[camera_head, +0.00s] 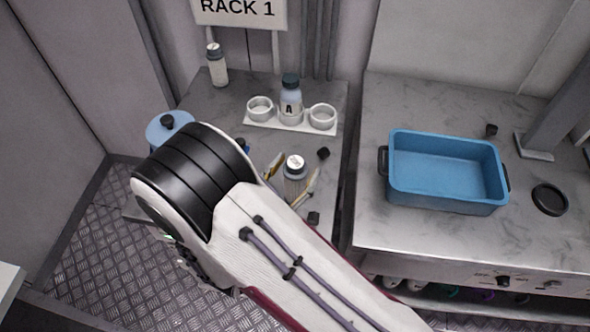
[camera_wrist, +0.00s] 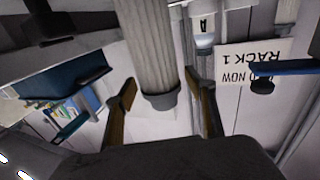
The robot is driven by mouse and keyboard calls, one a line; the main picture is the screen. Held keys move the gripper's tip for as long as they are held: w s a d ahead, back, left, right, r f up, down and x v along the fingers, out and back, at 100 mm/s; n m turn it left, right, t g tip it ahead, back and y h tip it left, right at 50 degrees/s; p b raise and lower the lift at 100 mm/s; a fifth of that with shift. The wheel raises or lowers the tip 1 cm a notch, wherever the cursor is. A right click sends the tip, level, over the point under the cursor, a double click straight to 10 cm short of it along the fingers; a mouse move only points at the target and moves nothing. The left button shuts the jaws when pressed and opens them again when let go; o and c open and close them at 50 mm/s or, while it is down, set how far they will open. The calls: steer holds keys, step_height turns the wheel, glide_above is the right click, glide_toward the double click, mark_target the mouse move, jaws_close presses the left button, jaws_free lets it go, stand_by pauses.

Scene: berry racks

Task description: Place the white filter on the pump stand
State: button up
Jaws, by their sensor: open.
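In the wrist view the filter (camera_wrist: 152,45) appears upside down between the fingers. My gripper (camera_head: 289,178) is open with one finger on each side of it; the wrist view also shows the gripper (camera_wrist: 165,98), with gaps between the fingers and the filter. A white stand with three rings (camera_head: 274,124) is behind it. Bottle A (camera_head: 291,98) sits in its middle ring; the outer rings are empty. I cannot tell whether this is the pump stand.
A white bottle with a dark cap (camera_head: 217,68) stands at the back left, under the RACK 1 sign (camera_head: 240,10). A blue round-lidded thing (camera_head: 168,126) is partly behind my arm. A blue tray (camera_head: 447,198) sits on the right counter, with a black disc (camera_head: 550,199) beside it.

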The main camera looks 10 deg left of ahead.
mark_target(288, 183)
steer(key=v, duration=1.2)
stand_by(0.3)
stand_by(0.6)
steer(key=shift+w+d+f, duration=0.1)
steer(key=shift+w+f, duration=0.3)
steer(key=shift+w, duration=0.35)
steer(key=shift+w+d+f, duration=0.1)
steer(key=shift+w+f, duration=0.3)
steer(key=shift+w, duration=0.35)
steer(key=shift+w+d+f, duration=0.1)
steer(key=shift+w+f, duration=0.3)
steer(key=shift+w, duration=0.35)
steer(key=shift+x, duration=1.3)
steer(key=shift+d, duration=0.1)
